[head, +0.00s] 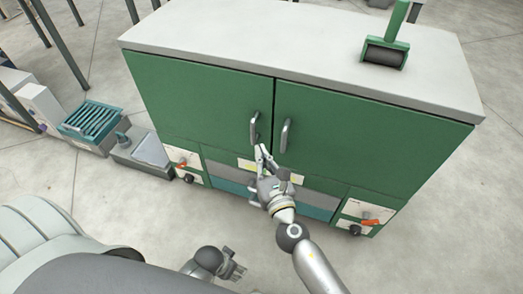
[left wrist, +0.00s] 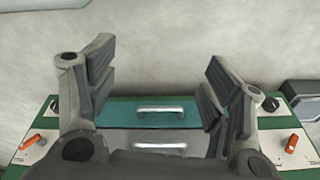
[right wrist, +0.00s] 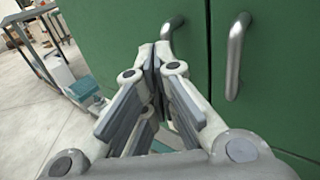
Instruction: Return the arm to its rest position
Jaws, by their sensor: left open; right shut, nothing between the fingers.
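My right gripper (head: 262,155) is in front of the green cabinet (head: 205,95), by the lower end of the left door handle (head: 254,128). In the right wrist view its fingers (right wrist: 154,58) are closed together with nothing between them. The left door handle (right wrist: 172,32) is just beyond the fingertips; I cannot tell whether they touch. My left gripper (head: 238,270) is low in the head view, apart from the cabinet. In the left wrist view its fingers (left wrist: 160,68) are spread wide and empty, with a drawer handle (left wrist: 160,110) seen between them. Both doors look shut.
The right door handle (head: 285,135) is close beside my right gripper. A green roller tool (head: 388,50) stands on the cabinet's grey top (head: 250,38). Control panels with orange knobs (head: 370,221) flank the drawers. A teal-topped box (head: 90,119) stands left; open floor lies in front.

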